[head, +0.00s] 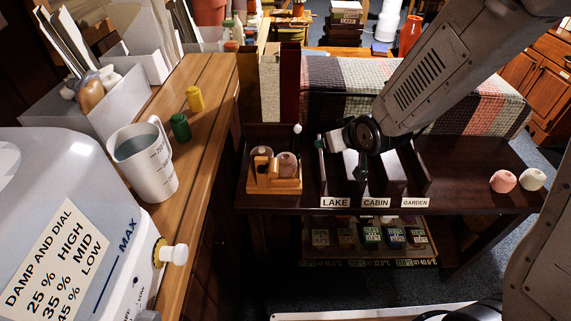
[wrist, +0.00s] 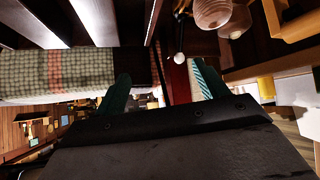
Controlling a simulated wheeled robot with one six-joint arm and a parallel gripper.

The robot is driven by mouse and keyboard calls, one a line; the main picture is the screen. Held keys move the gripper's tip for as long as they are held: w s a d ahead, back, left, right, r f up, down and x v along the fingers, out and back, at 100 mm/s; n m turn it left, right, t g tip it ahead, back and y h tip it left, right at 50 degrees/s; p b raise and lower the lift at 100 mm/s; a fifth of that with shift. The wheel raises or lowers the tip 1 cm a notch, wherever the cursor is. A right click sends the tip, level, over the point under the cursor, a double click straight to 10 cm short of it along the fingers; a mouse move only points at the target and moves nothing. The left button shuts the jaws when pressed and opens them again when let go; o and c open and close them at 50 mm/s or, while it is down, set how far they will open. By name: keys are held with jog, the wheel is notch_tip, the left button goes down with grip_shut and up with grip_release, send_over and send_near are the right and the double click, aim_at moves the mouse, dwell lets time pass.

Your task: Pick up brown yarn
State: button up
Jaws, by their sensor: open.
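No thing is plainly recognisable as brown yarn. A brownish-pink round thing (head: 287,165) sits in a wooden holder (head: 275,186) at the left of the dark table; brownish round shapes (wrist: 212,12) also show at the top of the wrist view. A pink ball (head: 503,181) and a cream ball (head: 532,179) lie at the table's right end. My gripper (head: 361,168) is over the labelled compartments, right of the holder and well left of the two balls. In the wrist view its dark green fingers (wrist: 163,86) are spread apart with nothing visibly held.
Compartments labelled LAKE (head: 335,202), CABIN (head: 376,202) and GARDEN (head: 415,202) have raised dividers. A plaid cloth (head: 325,85) lies behind. A wooden counter (head: 205,120) with a mug (head: 145,160) stands left. The table is bare between GARDEN and the balls.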

aim_at(293, 164)
jog(key=a+f+y, duration=0.1)
jog(key=a+f, duration=0.2)
jog(key=a+f+n+t+y, duration=0.1)
jog(key=a+f, duration=0.2)
jog(key=f, duration=0.1)
jog(key=a+f+t+y, duration=0.1)
jog(key=a+f+y, duration=0.1)
jog(key=a+f, duration=0.1)
jog(key=shift+w+a+f+n, duration=0.25)
jog(key=shift+n, duration=0.15)
jog(key=x, duration=0.7)
jog(key=shift+w+a+r, duration=0.15)
jog(key=shift+w+a, duration=0.05)
jog(key=shift+a, duration=0.15)
jog(key=c, duration=0.8)
jog(key=shift+c, duration=0.2)
